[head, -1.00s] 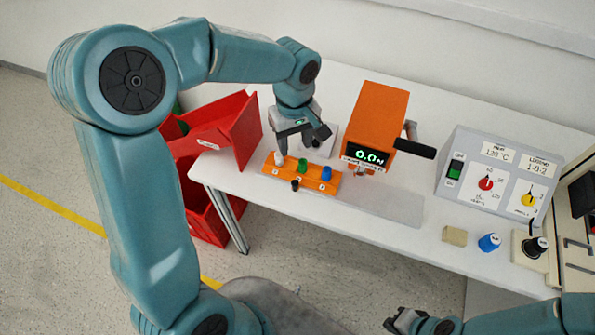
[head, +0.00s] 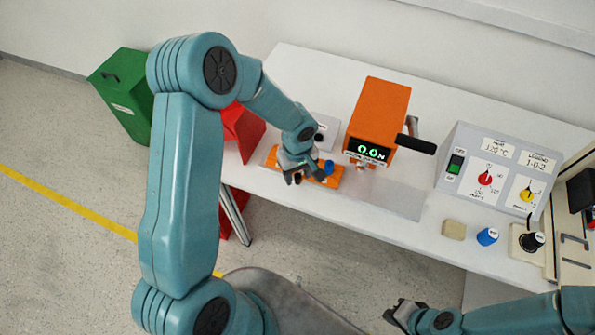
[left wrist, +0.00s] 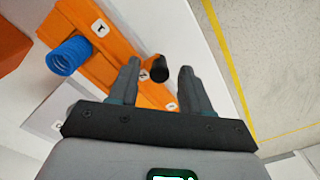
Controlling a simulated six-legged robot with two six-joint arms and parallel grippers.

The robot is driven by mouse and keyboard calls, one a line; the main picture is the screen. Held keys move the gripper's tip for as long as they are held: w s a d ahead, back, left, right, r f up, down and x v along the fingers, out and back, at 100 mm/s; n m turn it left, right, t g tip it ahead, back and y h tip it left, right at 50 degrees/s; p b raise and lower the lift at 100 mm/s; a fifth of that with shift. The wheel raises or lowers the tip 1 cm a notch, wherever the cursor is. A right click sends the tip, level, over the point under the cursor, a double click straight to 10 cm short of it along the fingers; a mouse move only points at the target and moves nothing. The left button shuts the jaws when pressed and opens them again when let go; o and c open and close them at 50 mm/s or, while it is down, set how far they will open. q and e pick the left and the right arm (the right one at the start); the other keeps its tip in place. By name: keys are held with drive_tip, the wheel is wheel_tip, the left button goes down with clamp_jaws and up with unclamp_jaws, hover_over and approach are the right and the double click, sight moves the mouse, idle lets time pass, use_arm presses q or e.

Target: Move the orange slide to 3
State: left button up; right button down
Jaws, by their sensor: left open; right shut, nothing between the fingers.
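My left gripper (head: 308,179) is low over the block. In the left wrist view its open fingers (left wrist: 158,75) stand on either side of the peg, with gaps visible. My right gripper (head: 400,312) is shut and empty, at the front.
An orange force meter reading 0.0 N (head: 375,118) stands right of the block. Red (head: 240,130) and green (head: 125,98) bins are left.

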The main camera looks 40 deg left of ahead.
use_arm(q)
clamp_jaws()
drive_tip(key=shift+w+d+f+b, duration=0.1)
drive_tip(key=shift+w+d+b, duration=0.05)
drive_tip(key=shift+d+b, duration=0.2)
drive_tip(key=d+b, duration=0.1)
drive_tip(key=d, duration=0.1)
drive_tip(key=w+d+b, duration=0.1)
drive_tip(key=shift+d+b, duration=0.35)
drive_tip(key=shift+d, duration=0.2)
drive_tip(key=shift+a, duration=0.15)
unclamp_jaws()
wheel_tip(320, 180, up, 17)
drive_tip(key=b, duration=0.1)
drive_tip(key=shift+f, duration=0.15)
